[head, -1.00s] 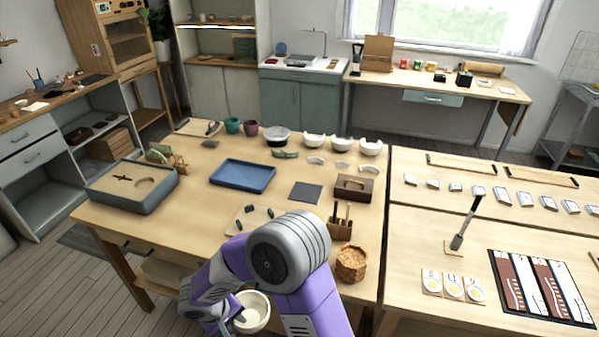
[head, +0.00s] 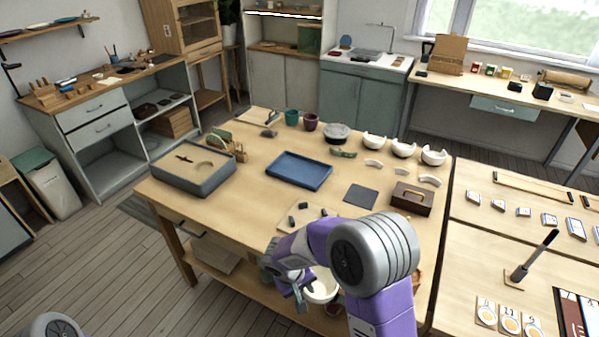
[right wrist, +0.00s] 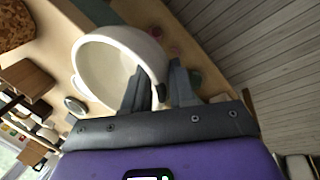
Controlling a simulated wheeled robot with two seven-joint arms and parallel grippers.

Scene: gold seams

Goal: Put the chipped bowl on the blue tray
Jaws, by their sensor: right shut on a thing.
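The cream-white bowl (head: 322,287) is held by my right gripper (head: 302,294) at the near edge of the table, partly hidden by my right arm. In the right wrist view the bowl (right wrist: 100,62) shows its open side, with the gripper (right wrist: 160,88) fingers closed on its rim wall. A dark spot shows on the rim near the fingers; I cannot tell whether it is the chip. The blue tray (head: 300,172) lies flat and empty mid-table, beyond the bowl and apart from it. My left gripper is out of view.
Several white bowls with broken rims, one being this bowl (head: 403,149), stand at the back right. A grey sand box (head: 192,180) is left of the tray, a dark flat square (head: 361,194) right of it. A board (head: 294,218) with small pieces lies between tray and arm.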

